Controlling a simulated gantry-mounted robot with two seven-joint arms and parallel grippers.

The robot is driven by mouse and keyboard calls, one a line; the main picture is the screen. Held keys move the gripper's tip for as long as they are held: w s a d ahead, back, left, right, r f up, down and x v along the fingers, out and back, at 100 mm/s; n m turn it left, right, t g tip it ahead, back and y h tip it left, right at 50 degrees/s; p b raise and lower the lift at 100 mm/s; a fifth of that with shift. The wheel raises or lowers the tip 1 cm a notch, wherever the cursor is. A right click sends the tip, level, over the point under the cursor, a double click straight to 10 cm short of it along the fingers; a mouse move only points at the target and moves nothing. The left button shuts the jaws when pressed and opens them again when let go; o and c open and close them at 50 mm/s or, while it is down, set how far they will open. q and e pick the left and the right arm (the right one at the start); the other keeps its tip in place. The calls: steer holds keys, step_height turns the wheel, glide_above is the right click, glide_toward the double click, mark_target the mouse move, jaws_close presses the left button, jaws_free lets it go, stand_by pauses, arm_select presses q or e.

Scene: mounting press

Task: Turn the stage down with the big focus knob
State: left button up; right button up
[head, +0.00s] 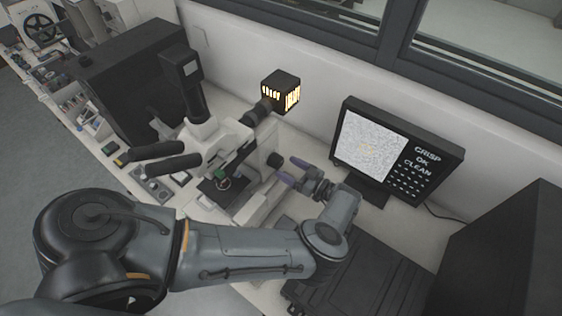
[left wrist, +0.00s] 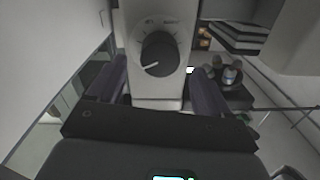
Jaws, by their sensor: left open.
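A pale microscope (head: 262,175) stands on the bench with its dark stage (head: 212,190) at the front, a small green-ringed objective just above it. The big round black focus knob (head: 274,159) is on the microscope's right side. In the left wrist view the knob (left wrist: 158,55) faces me, with a white pointer line aimed lower left and a marked dial behind it. My left gripper (head: 291,173) is open and empty, its purple-grey fingers pointing at the knob. In the wrist view the fingers (left wrist: 158,88) stand on either side, apart from the knob. My right gripper is out of view.
A monitor (head: 375,147) reading "CRISP OK CLEAN" stands behind and right of my gripper. A lit lamp housing (head: 281,92) is at the microscope's back. A black case (head: 360,270) lies in front right, and a large black box (head: 140,75) stands left.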

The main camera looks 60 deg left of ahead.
mark_target(281, 163)
arm_select(q)
steer(key=p+x, duration=0.1)
steer(key=x, duration=0.2)
steer(key=shift+a+r, duration=0.15)
steer(key=shift+r, duration=0.05)
steer(key=shift+s+a+f, duration=0.1)
steer(key=shift+s+a, duration=0.15)
steer(key=shift+a, duration=0.2)
steer(key=c, duration=1)
